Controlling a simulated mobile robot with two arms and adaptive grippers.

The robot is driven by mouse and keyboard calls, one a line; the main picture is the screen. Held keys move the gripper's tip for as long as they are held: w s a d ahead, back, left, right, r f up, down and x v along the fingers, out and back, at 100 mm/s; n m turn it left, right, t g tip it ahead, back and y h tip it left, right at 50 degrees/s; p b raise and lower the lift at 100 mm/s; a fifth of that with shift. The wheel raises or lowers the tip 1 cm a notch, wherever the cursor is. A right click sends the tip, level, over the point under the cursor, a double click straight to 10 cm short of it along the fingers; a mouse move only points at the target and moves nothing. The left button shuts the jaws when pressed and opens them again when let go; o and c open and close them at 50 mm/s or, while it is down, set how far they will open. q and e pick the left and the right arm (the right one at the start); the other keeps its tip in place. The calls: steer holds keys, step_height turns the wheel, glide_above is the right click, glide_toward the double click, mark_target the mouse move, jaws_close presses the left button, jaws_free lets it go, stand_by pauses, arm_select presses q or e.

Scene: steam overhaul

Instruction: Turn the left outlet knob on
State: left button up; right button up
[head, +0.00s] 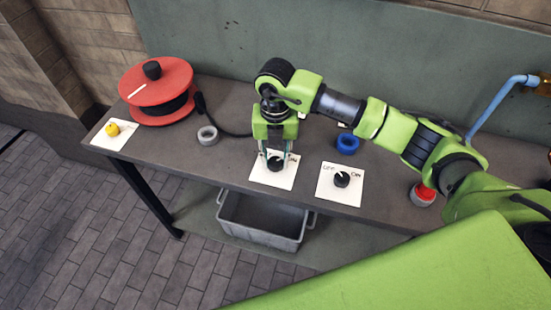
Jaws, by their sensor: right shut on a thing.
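The left outlet knob (275,164) is a black dial on a white plate (264,179) on the grey bench. My right gripper (275,156) points down over it, its fingers shut on the knob. The fingers and green hand hide part of the knob and most of the plate's lettering, so I cannot tell its setting. A second black knob (342,179) sits on a white plate (325,192) to the right, marked OFF and ON. My left gripper is not in view.
A red cable reel (153,86) stands at the bench's left end, beside a yellow knob (113,130) on a white plate. Grey (208,136) and blue (347,144) rings lie on the bench (225,165). A red-topped item (423,193) is at right. A grey crate (262,222) sits below.

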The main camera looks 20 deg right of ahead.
mark_target(276, 161)
steer(key=shift+w+r+m, duration=0.1)
steer(key=shift+m, duration=0.4)
steer(key=o, duration=1.1)
step_height(276, 161, up, 12)
stand_by(0.5)
